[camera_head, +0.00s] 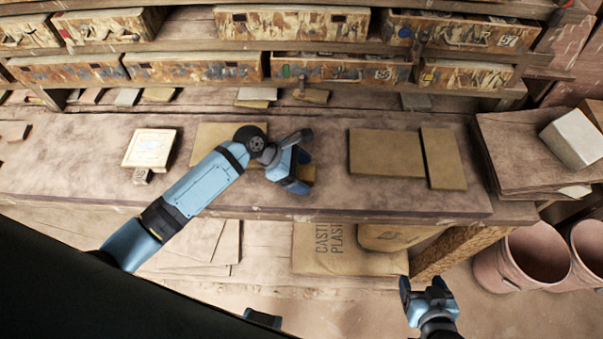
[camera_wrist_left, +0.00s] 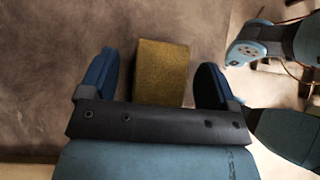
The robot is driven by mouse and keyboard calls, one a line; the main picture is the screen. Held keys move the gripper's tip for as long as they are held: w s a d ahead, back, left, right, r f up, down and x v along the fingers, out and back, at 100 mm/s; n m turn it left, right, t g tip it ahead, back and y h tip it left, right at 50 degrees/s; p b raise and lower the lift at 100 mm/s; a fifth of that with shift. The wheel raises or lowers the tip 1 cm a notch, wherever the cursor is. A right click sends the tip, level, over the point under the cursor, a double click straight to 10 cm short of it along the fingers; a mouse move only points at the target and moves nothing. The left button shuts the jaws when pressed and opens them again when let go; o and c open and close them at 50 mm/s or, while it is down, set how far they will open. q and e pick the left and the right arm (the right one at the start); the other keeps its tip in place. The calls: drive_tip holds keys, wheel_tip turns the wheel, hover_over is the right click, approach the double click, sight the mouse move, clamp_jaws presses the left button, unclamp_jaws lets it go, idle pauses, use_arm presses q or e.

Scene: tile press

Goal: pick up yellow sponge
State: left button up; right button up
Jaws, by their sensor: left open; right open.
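The yellow sponge (camera_wrist_left: 162,75) is a dull yellow-brown block lying on the workbench in the left wrist view. It sits between the two blue fingers of my left gripper (camera_wrist_left: 155,80), which are open with a gap on both sides of it. In the head view the sponge (camera_head: 306,174) is mostly hidden behind my left gripper (camera_head: 297,176), and only a small part shows. My right gripper (camera_head: 428,292) is open and empty, low in the head view, in front of the bench and away from the sponge.
Two brown boards (camera_head: 386,153) lie on the bench to the right, and another board (camera_head: 208,135) lies partly behind my left arm. A pale square tile (camera_head: 150,148) and a small block (camera_head: 143,176) are at the left. Drawers (camera_head: 195,67) line the back. Buckets (camera_head: 520,258) stand lower right.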

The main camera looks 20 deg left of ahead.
use_arm(q)
drive_tip(key=c, duration=1)
drive_tip(key=shift+r, duration=0.1)
